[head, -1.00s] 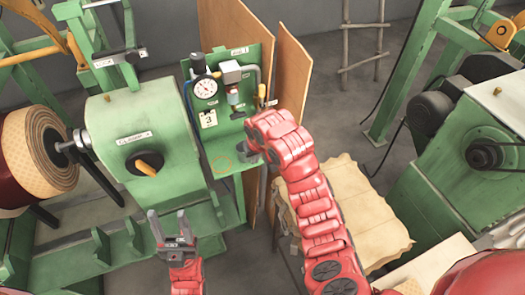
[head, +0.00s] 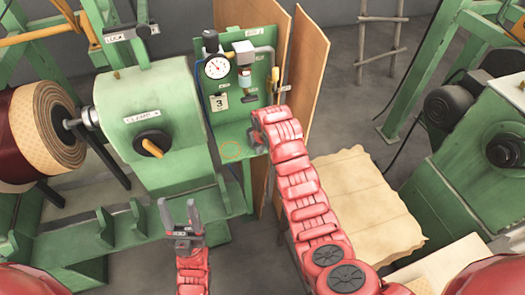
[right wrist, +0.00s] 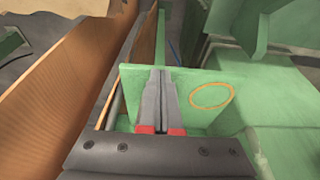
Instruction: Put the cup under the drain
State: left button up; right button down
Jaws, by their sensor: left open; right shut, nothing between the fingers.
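No cup can be made out in either view. The drain (head: 249,97) is the small outlet below the filter bowl (head: 245,77) on the green panel. Below it is a green shelf (head: 224,135) with an orange ring (head: 231,150) marked on it. The ring also shows in the right wrist view (right wrist: 212,96), with nothing on it. My right gripper (head: 251,139) is partly hidden by its arm at the shelf's right side. In the right wrist view its fingers (right wrist: 159,78) are shut and empty, left of the ring. My left gripper (head: 181,214) is open and empty, low in front of the green machine.
A pressure gauge (head: 216,67) and a tag marked 3 (head: 219,102) are on the panel. Wooden boards (head: 294,70) stand to its right, close to my right arm. A green machine (head: 150,110) stands left. A pale, wavy-edged sheet (head: 370,200) lies right of my right arm.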

jog(key=shift+w+a, duration=0.2)
jog(key=shift+w, duration=0.45)
jog(key=w+b, duration=0.1)
jog(key=b, duration=0.1)
jog(key=w+a+b, duration=0.1)
jog(key=w+b, duration=0.1)
jog(key=b, duration=0.1)
jog(key=w+f+b, duration=0.1)
jog(key=w+b, duration=0.1)
jog(key=b, duration=0.1)
jog(key=shift+a, duration=0.25)
jog(key=shift+w+a+r+b, duration=0.1)
jog(key=shift+w+r+b, duration=0.15)
jog(key=shift+b, duration=0.25)
jog(key=shift+r, duration=0.2)
